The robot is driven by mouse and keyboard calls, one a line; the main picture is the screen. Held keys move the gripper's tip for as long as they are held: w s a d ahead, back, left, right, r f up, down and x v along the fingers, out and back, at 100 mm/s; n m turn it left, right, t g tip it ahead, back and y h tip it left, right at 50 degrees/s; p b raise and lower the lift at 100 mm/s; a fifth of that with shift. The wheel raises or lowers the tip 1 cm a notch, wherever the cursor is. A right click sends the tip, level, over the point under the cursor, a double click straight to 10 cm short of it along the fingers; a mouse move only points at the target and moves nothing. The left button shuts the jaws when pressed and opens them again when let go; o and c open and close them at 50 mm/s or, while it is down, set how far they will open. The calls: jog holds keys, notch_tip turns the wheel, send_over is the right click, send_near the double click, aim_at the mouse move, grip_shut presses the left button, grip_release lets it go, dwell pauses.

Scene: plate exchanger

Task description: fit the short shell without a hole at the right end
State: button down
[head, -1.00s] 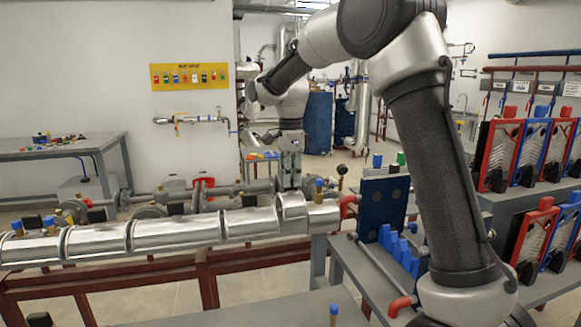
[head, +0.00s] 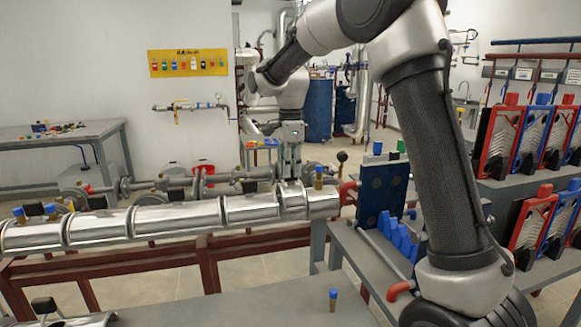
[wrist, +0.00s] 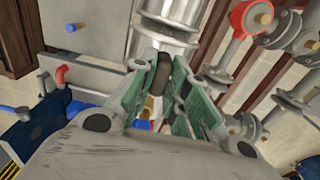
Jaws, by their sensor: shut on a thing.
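The insulated pipe (head: 175,219) runs across the head view, clad in shiny silver shells. My gripper (head: 291,178) points down onto its right part and is shut on a short silver shell (head: 293,203). This shell lies along the top of the pipe, close to level with its neighbours; full seating is not clear. A brass fitting with a blue cap (head: 318,178) stands just right of it, near the pipe's right end. In the wrist view my gripper's green fingers (wrist: 160,85) close around a dark part; silver cladding (wrist: 170,35) lies beyond. The shell's underside is hidden.
Grey flanged pipes (head: 150,185) run behind.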

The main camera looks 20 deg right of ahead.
jog(key=shift+f, duration=1.1)
jog(key=c, duration=1.3)
grip_release()
jog(key=shift+r, duration=0.1)
notch_tip(320, 180, up, 9)
jog(key=shift+f, duration=0.1)
